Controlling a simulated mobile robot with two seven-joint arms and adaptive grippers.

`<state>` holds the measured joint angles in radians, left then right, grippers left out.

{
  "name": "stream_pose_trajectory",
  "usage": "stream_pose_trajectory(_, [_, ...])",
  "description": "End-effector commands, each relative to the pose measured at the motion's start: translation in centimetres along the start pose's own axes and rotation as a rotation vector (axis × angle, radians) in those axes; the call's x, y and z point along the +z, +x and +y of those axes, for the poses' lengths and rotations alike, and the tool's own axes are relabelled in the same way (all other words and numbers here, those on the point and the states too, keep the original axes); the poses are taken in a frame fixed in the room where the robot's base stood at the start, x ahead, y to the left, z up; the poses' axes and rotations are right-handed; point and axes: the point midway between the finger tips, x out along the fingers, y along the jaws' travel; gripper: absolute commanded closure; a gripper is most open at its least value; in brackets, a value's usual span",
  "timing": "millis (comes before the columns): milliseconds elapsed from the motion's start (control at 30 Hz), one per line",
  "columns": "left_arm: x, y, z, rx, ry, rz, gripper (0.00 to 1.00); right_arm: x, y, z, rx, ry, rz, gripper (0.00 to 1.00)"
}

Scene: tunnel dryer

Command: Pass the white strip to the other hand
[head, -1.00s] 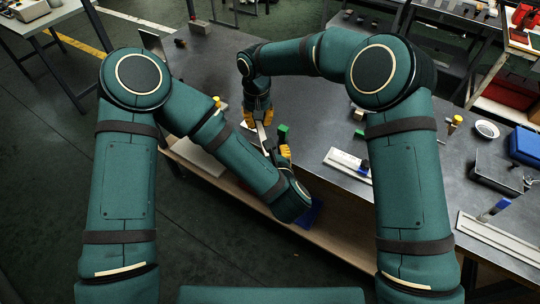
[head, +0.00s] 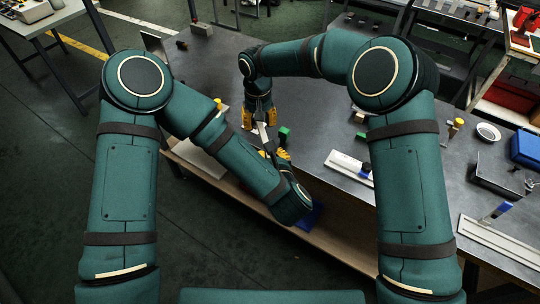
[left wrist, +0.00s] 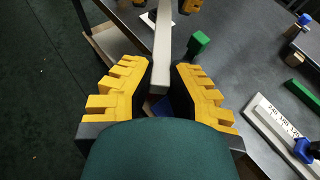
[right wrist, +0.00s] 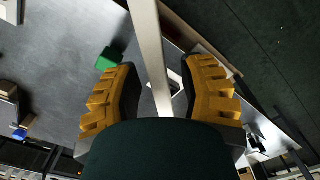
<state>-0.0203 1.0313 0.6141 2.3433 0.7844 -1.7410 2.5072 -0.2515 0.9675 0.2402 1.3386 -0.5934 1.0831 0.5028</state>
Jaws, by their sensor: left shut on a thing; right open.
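The white strip (head: 262,132) is a long, narrow, pale bar between my two grippers. My left gripper (head: 273,153) is shut on it; in the left wrist view the strip (left wrist: 162,50) runs forward from between the yellow-padded fingertips. My right gripper (head: 259,120) is open at the strip's other end, above the table edge. In the right wrist view the strip (right wrist: 150,50) passes between its widely parted fingers (right wrist: 160,75). I cannot tell whether either right finger touches it. My left forearm hides part of the table in the head view.
A green block (head: 283,133) stands on the dark table (head: 315,120) just right of the grippers. A white board with a blue part (head: 348,165) lies farther right. A bowl (head: 487,132) and a blue box (head: 527,148) are at the far right. The floor lies left of the table.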

Motion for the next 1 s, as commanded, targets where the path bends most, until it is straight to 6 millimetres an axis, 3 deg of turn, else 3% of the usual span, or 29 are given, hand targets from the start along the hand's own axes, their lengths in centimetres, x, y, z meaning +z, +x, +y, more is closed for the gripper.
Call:
stream_pose_trajectory(500, [0.0,0.0,0.0,0.000,0.000,-0.001,1.00,-0.1,-9.4,-0.1,-0.001,0.000,0.005,0.59])
stream_pose_trajectory(667, [0.0,0.0,0.0,0.000,0.000,-0.001,1.00,0.0,-11.0,-0.1,-0.001,0.000,0.002,0.59])
stream_pose_trajectory(833, [0.0,0.0,0.0,0.000,0.000,-0.001,1.00,0.2,-10.5,0.7,-0.014,-0.019,0.006,0.59])
stream_pose_trajectory(1000, [0.0,0.0,0.0,0.000,0.000,-0.001,1.00,1.5,-5.8,3.5,-0.084,-0.104,0.044,0.59])
